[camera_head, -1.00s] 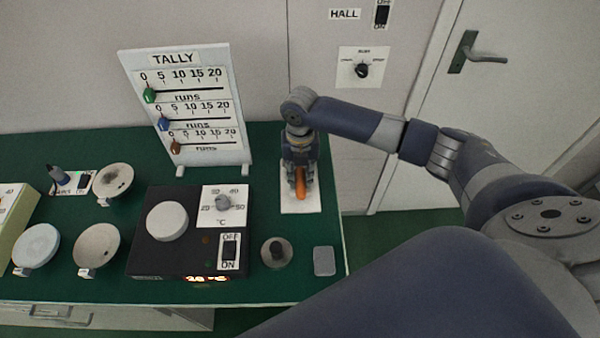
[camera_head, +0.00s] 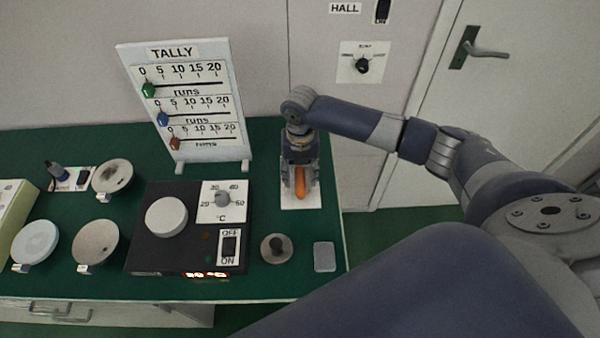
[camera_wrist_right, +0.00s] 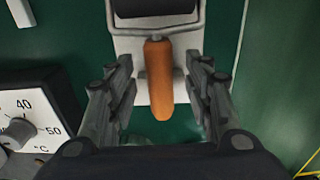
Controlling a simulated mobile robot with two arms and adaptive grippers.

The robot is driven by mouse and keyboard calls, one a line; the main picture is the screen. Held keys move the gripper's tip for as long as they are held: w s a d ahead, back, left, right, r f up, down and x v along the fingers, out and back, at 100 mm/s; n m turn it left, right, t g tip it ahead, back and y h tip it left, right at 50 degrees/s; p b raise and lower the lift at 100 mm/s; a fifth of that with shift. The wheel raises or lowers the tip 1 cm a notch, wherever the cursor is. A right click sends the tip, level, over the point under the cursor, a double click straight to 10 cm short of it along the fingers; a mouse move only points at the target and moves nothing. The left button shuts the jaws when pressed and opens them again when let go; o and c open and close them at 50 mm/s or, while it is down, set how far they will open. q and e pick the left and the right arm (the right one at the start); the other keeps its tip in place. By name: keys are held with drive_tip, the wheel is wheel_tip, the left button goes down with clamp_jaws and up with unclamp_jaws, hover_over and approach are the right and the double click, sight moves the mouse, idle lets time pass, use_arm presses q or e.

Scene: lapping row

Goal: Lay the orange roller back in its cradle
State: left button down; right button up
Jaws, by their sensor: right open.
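The orange roller has an orange handle (camera_wrist_right: 159,80), a bent wire frame and a dark roller head (camera_wrist_right: 155,8), cut by the top edge of the right wrist view. The handle also shows in the head view (camera_head: 300,184). It lies over a white plate (camera_wrist_right: 127,45), its near end reaching past the plate's edge in the wrist view. My right gripper (camera_head: 299,190) is open, one finger on each side of the handle, with visible gaps. How the head rests in a cradle is hidden in the head view by my gripper. My left gripper is not in view.
The plate sits near the right edge of the green bench (camera_head: 300,286). To its left are the tally board (camera_head: 183,105) and a black heater unit (camera_head: 150,257). A knobbed round weight (camera_head: 277,249) and a grey block (camera_head: 324,257) stand in front.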

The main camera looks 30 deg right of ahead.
wheel_tip(320, 180, up, 12)
drive_tip(key=shift+w, duration=0.15)
drive_tip(key=shift+d+f, duration=0.1)
idle(0.6)
